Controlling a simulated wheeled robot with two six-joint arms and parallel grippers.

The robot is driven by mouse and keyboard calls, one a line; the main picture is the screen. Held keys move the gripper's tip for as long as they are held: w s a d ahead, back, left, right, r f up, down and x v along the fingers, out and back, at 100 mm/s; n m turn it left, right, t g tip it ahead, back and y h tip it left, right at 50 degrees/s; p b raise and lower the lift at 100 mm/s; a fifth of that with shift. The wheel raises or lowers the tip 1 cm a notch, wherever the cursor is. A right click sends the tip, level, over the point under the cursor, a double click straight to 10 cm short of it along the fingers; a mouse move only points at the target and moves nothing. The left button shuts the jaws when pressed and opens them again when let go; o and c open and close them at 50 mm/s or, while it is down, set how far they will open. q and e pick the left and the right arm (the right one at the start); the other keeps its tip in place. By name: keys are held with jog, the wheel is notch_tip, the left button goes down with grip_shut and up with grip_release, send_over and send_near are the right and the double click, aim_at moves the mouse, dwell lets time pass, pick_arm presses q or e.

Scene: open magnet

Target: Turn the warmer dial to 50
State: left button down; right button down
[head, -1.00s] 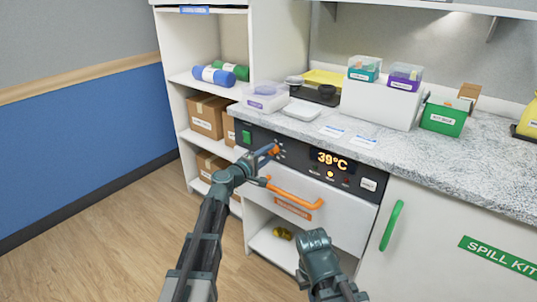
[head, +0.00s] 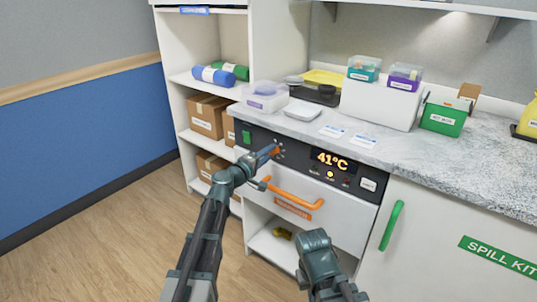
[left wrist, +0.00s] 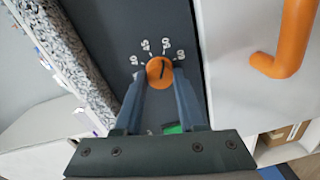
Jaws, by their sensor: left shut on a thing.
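The warmer's dial is an orange knob (left wrist: 159,71) with a dark pointer line and several printed marks around it in the left wrist view. My left gripper (head: 272,152) is at the dial on the warmer's dark panel, and its two fingers (left wrist: 160,82) are shut on the knob, one on each side. In the head view the gripper hides most of the knob. The warmer's display (head: 331,160) reads 41°C. My right gripper (head: 316,240) is low in front of the cabinet, away from the dial; its fingers cannot be made out.
An orange drawer handle (head: 295,196) sits just below the panel. A green switch (head: 247,137) is left of the dial, and a button (head: 368,184) is at the panel's right. A green cabinet handle (head: 391,226) stands further right. The counter above holds bins and trays.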

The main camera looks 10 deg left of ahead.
pick_arm(q)
jog(key=shift+c, duration=2.4)
grip_release()
jog(key=v, duration=1.4)
jog(key=shift+d, duration=0.15)
jog(key=s+d+f+m+g, duration=1.05)
jog(key=s+d+f, duration=0.25)
jog(key=d+f, duration=0.3)
jog(key=s+a+f+m+g+y, duration=0.2)
jog(key=s+f+g+y, duration=0.1)
jog(key=s+y, duration=0.25)
jog(key=s+a+f+m+g+y, duration=0.1)
jog(key=s+a+f+g+y, duration=0.1)
jog(key=s+y, duration=0.35)
notch_tip(320, 180, up, 30)
jog(key=s+h+p, duration=0.1)
jog(key=p, duration=2.9)
jog(key=shift+a, duration=0.25)
